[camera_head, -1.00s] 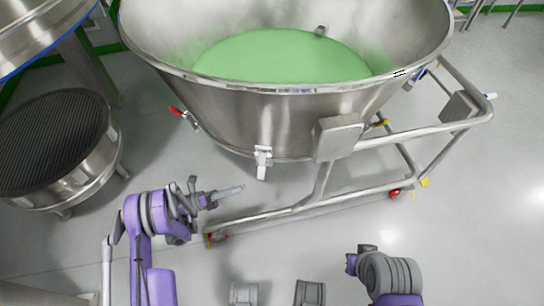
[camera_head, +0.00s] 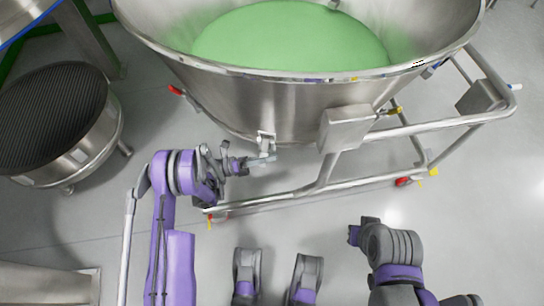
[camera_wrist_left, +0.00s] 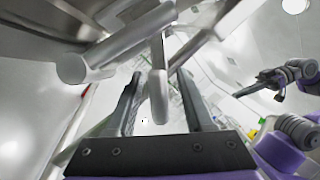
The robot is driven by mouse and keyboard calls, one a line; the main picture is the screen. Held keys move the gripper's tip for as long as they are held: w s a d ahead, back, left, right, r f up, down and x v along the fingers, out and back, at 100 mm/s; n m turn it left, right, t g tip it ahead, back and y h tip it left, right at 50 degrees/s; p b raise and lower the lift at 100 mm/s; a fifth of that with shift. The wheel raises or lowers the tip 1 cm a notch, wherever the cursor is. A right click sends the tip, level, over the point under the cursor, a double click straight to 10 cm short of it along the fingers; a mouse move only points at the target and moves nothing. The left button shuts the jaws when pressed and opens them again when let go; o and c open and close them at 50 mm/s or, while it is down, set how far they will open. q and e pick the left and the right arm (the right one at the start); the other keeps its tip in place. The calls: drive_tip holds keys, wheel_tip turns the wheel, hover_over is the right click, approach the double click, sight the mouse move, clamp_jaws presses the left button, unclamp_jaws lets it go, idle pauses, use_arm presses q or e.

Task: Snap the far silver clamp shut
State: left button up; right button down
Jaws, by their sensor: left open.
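A silver clamp (camera_head: 266,139) hangs on the near lower rim of the large steel bowl (camera_head: 240,105) in the head view. My left gripper (camera_head: 266,160) is open right at the clamp's lower end and partly covers it. In the left wrist view, a pale metal lever (camera_wrist_left: 158,88) stands between the spread fingers of my left gripper (camera_wrist_left: 160,98); I cannot tell whether they touch it. My right gripper (camera_head: 355,234) is far from the clamp at the lower right, and its finger state is unclear.
The bowl holds green material (camera_head: 290,38). A grey box (camera_head: 345,128) and a tubular wheeled frame (camera_head: 300,193) are right of the clamp. A round ribbed unit (camera_head: 50,110) stands left. The floor in front is mostly clear.

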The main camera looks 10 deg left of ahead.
use_arm(q)
drive_tip(key=shift+w+d+r, duration=0.15)
drive_tip(key=shift+d, duration=0.35)
clamp_jaws()
idle(1.2)
